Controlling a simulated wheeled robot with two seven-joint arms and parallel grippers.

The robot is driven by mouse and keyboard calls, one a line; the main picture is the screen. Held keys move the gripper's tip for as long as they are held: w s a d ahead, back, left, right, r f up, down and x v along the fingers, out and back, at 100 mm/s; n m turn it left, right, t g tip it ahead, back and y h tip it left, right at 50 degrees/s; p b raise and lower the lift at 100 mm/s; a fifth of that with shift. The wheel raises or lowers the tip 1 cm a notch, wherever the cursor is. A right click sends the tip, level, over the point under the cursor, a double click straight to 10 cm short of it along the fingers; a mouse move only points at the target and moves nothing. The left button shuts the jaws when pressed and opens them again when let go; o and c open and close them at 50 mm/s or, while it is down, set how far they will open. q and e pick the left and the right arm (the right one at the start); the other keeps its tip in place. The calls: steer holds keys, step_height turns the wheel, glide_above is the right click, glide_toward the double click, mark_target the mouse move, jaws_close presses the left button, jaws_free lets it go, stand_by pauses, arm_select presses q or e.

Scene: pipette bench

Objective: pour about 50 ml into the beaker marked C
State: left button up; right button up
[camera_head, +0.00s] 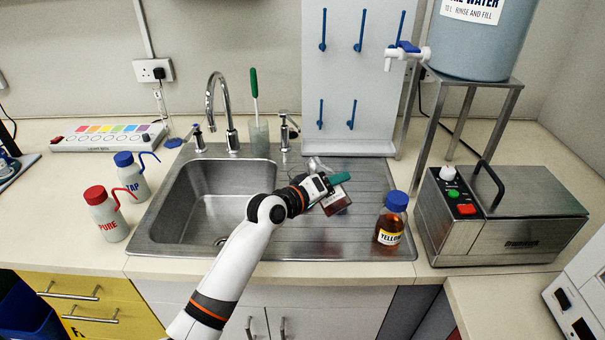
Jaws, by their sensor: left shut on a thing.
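My left gripper (328,184) is over the ribbed draining board of the sink, shut on a small container (336,202) with dark red contents and a pale label. The label is too small to read. A green part (340,178) shows at the fingertips; I cannot tell whether it belongs to the container or the gripper. The container looks tilted, and the gripper hides part of it. A clear glass thing (317,164) is partly hidden behind the gripper. I see no beaker with a readable C. My right gripper is out of view.
A blue-capped bottle marked YELLOW (389,222) stands at the board's right end. Wash bottles PURE (107,217) and TAP (131,178) stand left of the sink basin (205,200). A metal bath (500,215) stands right; a water tank (480,40) stands behind it.

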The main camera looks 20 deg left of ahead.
arm_select(q)
steer(key=shift+r, duration=0.1)
steer(key=shift+w+a+m, duration=0.1)
steer(key=shift+a+m, duration=0.05)
steer(key=shift+m, duration=0.25)
step_height(320, 180, up, 2)
steer(key=shift+w+a+m+t+p, duration=0.15)
steer(key=shift+m+t+p, duration=0.15)
steer(key=shift+m+p, duration=0.2)
steer(key=shift+w+a+m+b, duration=0.1)
steer(key=shift+a+m+b, duration=0.05)
steer(key=shift+m+b, duration=0.3)
steer(key=f+m+b, duration=0.1)
steer(key=f, duration=0.1)
steer(key=f+m+t+b, duration=0.1)
steer(key=f+m+b, duration=0.1)
steer(key=s+d+f+m+t+b, duration=0.1)
steer(key=f+m+b, duration=0.1)
steer(key=shift+d+m+y, duration=0.1)
steer(key=shift+m+y, duration=0.15)
steer(key=shift+y, duration=0.15)
steer(key=shift+d+m+t+b, duration=0.1)
steer(key=shift+m+t+b, duration=0.25)
steer(key=shift+m, duration=0.65)
